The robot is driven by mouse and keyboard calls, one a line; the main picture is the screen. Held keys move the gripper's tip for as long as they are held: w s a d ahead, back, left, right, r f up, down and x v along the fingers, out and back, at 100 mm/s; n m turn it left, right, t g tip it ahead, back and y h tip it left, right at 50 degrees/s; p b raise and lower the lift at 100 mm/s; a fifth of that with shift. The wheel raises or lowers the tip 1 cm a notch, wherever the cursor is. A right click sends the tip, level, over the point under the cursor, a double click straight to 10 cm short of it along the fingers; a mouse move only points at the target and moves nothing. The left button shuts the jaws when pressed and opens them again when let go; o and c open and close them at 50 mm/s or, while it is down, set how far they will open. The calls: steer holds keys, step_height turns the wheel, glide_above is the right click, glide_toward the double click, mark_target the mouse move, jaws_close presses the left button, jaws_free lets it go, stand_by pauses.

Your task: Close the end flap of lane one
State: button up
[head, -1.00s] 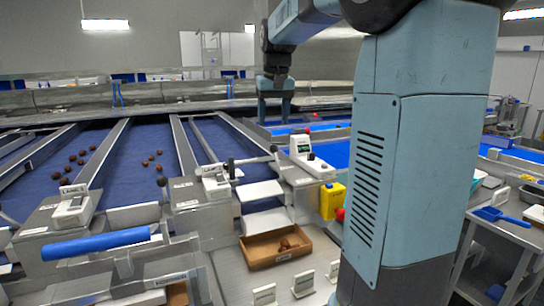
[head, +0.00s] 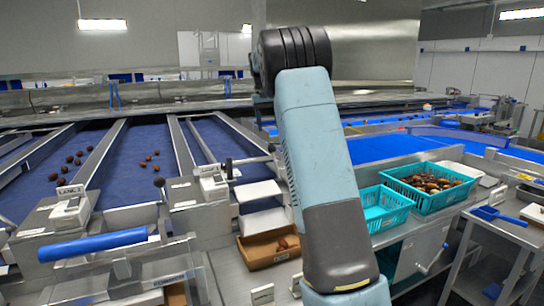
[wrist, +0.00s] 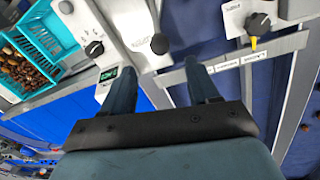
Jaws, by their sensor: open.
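In the head view, two lane ends face me, each with a pale end plate and a black-knobbed lever: the left plate (head: 130,216) with its lever knob (head: 159,182), and the right plate (head: 258,191) with its lever knob (head: 271,148). My gripper (wrist: 160,68) is open and empty in the wrist view. A round black knob (wrist: 160,44) shows just beyond the fingertips, roughly between them; contact is not visible. In the head view my arm hides the gripper.
A cardboard box (head: 266,262) with a few dates sits below the right lane end. Teal baskets (head: 382,207) stand right of my arm, one full of dates. A blue roller-like bar (head: 94,244) is at front left.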

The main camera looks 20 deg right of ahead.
mark_target(272, 153)
steer(key=f, duration=0.4)
steer(key=d+f, duration=0.1)
steer(key=f, duration=0.7)
steer(key=shift+s+d+f, duration=0.2)
steer(key=shift+f, duration=0.15)
steer(key=shift+c, duration=0.3)
jaws_close()
